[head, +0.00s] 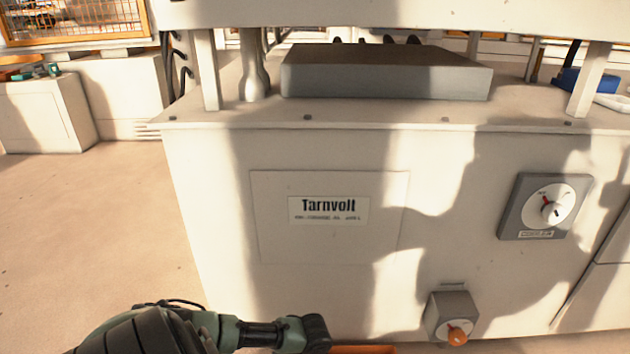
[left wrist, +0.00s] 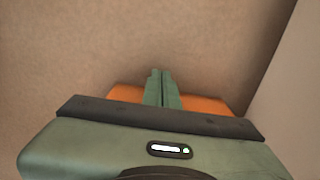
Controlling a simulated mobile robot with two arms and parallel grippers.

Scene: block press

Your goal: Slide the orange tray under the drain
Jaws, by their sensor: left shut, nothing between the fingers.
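The orange tray (head: 362,349) shows as a thin strip at the bottom edge of the head view, at the foot of the white machine. In the left wrist view the orange tray (left wrist: 205,104) shows on both sides of my left gripper (left wrist: 161,74). Its fingers are shut together with nothing between them, and they overlap the tray in the picture. I cannot tell whether they touch it. A grey box with an orange knob (head: 457,334) sits low on the machine front, right of the tray; I cannot tell whether it is the drain. My right gripper is out of view.
The white machine front (head: 330,275) stands close to my left arm, and its wall (left wrist: 285,110) rises at right in the left wrist view. A grey dial (head: 547,206) is higher on it. A grey slab (head: 385,75) lies on top. The floor (head: 95,230) at left is clear.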

